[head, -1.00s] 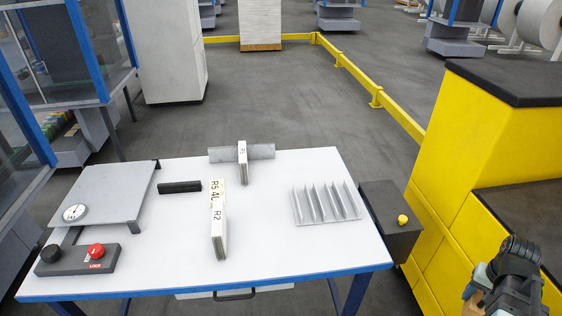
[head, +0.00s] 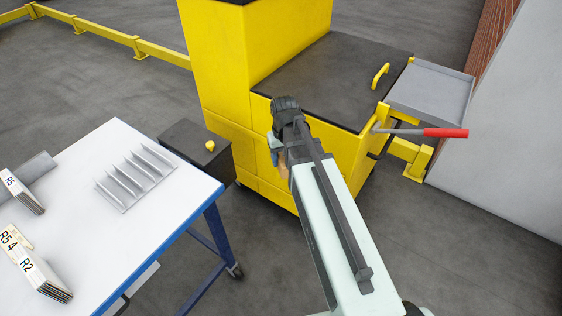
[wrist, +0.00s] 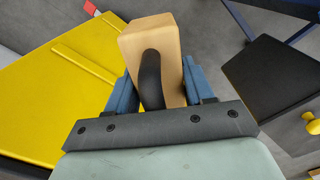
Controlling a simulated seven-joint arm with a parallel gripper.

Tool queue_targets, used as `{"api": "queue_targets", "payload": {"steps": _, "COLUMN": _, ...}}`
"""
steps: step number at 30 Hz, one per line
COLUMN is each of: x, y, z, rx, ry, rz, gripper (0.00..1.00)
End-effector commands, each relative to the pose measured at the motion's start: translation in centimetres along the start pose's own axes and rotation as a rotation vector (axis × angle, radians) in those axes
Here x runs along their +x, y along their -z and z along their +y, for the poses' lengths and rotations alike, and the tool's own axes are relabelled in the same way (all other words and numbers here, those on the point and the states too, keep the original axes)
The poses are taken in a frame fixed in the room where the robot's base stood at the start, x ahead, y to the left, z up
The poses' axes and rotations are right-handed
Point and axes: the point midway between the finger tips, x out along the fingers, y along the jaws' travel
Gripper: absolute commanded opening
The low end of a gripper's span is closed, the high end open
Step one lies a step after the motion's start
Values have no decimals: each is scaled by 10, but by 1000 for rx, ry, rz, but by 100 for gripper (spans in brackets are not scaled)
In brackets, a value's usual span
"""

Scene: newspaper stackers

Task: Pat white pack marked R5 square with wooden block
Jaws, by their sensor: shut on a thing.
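My gripper (head: 277,148) is shut on the wooden block (wrist: 172,53), a pale block with a dark curved handle, seen between the blue fingers in the wrist view. Only a sliver of the block (head: 284,166) shows in the head view. The gripper is in front of the yellow cabinet, right of and apart from the table. Nearer, a pack face reads R5 4 (head: 12,240), beside a pack marked R2 (head: 45,277).
A grey finned rack (head: 135,178) stands on the white table (head: 105,235). A dark box with a yellow knob (head: 195,147) is beside the table. The yellow cabinet (head: 225,75) has a dark top, a red-handled lever (head: 445,132) and a grey tray (head: 430,92). Floor shows between table and cabinet.

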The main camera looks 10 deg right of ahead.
Motion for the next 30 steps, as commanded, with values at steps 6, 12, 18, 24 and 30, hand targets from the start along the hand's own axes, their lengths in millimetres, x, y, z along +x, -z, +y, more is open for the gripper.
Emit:
{"api": "queue_targets", "payload": {"steps": 6, "x": -25, "y": 70, "z": -60, "rx": -168, "ry": 0, "rz": 2, "gripper": 12}}
{"api": "queue_targets", "payload": {"steps": 12, "x": -51, "y": 117, "z": -119, "rx": -315, "ry": 0, "rz": 2, "gripper": 12}}
{"api": "queue_targets", "payload": {"steps": 18, "x": -77, "y": 154, "z": -185, "rx": -453, "ry": 0, "rz": 1, "gripper": 12}}
{"api": "queue_targets", "payload": {"steps": 24, "x": -83, "y": 156, "z": -261, "rx": -512, "ry": 0, "rz": 0, "gripper": 12}}
{"api": "queue_targets", "payload": {"steps": 30, "x": -84, "y": 147, "z": -337, "rx": -541, "ry": 1, "rz": 0, "gripper": 12}}
